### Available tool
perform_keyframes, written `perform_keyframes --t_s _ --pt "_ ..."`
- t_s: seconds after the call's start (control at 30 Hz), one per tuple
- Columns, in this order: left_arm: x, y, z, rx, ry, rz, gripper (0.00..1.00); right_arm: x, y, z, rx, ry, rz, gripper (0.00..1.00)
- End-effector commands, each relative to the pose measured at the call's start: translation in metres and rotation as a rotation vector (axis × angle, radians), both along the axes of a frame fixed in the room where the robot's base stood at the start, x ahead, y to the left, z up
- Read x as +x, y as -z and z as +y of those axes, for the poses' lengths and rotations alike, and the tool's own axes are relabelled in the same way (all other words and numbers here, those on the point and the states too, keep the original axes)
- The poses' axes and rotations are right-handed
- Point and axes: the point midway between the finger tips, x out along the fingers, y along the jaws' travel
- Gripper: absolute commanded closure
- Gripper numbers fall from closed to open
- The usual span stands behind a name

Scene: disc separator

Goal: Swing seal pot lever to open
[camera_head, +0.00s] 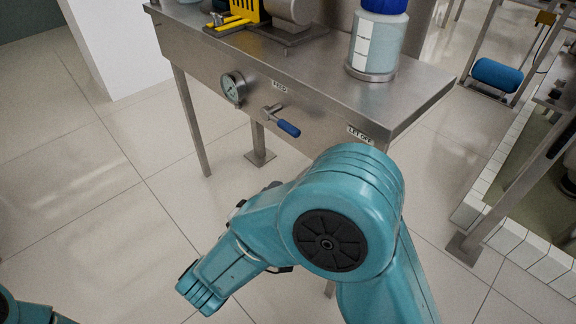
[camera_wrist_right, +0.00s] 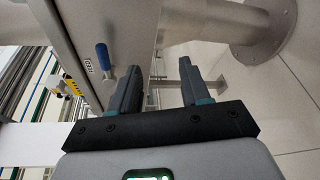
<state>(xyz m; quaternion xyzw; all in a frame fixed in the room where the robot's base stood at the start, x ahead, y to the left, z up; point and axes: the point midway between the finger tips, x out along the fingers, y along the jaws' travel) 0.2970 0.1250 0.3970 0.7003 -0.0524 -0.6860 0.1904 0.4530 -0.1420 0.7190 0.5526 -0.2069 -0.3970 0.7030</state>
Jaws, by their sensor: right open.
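A lever with a blue grip (camera_head: 288,128) sits on a short metal valve stem on the front panel of a steel bench, below a FEED label. In the head view its grip points right and slightly down. In the right wrist view the blue lever (camera_wrist_right: 103,56) shows beyond and left of the fingers, apart from them. My right gripper (camera_wrist_right: 158,76) is open, with nothing between its two dark fingers. In the head view my teal right arm hides most of that gripper, low in front of the bench. My left gripper is out of view.
The steel bench (camera_head: 330,95) carries a clear bottle (camera_head: 376,45) with a blue cap and yellow equipment (camera_head: 247,12). Bench legs stand below. Tiled floor on the left is clear.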

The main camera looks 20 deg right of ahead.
Motion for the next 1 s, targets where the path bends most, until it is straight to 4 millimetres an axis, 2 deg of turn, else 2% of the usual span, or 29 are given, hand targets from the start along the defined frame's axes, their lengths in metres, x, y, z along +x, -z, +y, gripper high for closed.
perform_keyframes --t_s 0.03,0.1,0.2,0.33,0.47,0.8,1.0 --pt "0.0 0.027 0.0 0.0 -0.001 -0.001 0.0 0.004 -0.001 0.013 -0.031 -0.033 -0.111 0.54" --pt "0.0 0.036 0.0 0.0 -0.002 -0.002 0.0 0.007 -0.022 0.027 -0.066 -0.066 -0.242 0.54" --pt "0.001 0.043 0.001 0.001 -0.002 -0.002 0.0 0.007 -0.041 0.039 -0.089 -0.093 -0.355 0.54" --pt "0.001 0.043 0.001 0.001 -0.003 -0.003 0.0 0.013 -0.053 0.036 -0.097 -0.099 -0.399 0.54" --pt "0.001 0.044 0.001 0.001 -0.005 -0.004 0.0 0.029 -0.057 0.018 -0.098 -0.094 -0.396 0.54" --pt "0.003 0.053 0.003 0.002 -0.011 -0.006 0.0 0.082 -0.071 -0.043 -0.101 -0.094 -0.393 0.54" --pt "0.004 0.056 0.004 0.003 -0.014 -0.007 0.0 0.104 -0.077 -0.068 -0.099 -0.097 -0.392 0.54"
